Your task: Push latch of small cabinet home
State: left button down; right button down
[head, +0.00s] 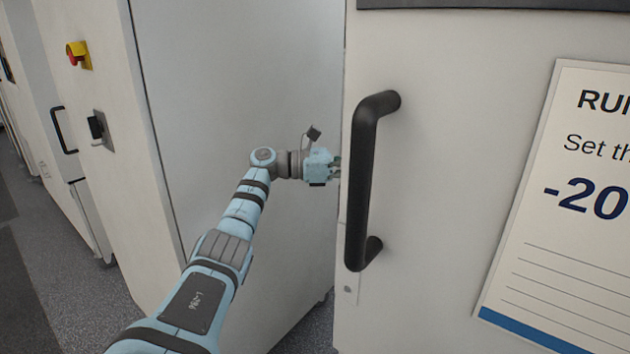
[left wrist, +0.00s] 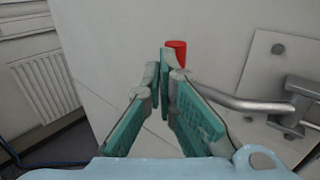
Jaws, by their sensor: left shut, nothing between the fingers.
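My left gripper (head: 337,168) is at the edge of the white door in the head view, its fingertips close to or behind that edge. In the left wrist view the left gripper (left wrist: 166,58) is shut and empty, its green-padded fingers together at the tips. A silver latch bar (left wrist: 245,103) runs from a bracket (left wrist: 290,115) on a plate at the right towards the fingers. A red knob (left wrist: 177,50) shows right beside the fingertips, seemingly the end of that bar; the join is hidden by the fingers. I cannot tell whether they touch. The latch does not show in the head view. My right gripper is not in view.
A white door (head: 430,190) with a black handle (head: 362,185) and a notice (head: 575,200) fills the right. A tall white cabinet (head: 240,90) stands behind my arm, with a red-and-yellow switch (head: 78,54) further left. A vented panel (left wrist: 45,82) shows in the wrist view.

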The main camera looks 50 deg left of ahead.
pick_arm(q)
jog(key=shift+w+d, duration=0.45)
jog(key=shift+d, duration=0.05)
dwell(0.3)
jog(key=v, duration=1.2)
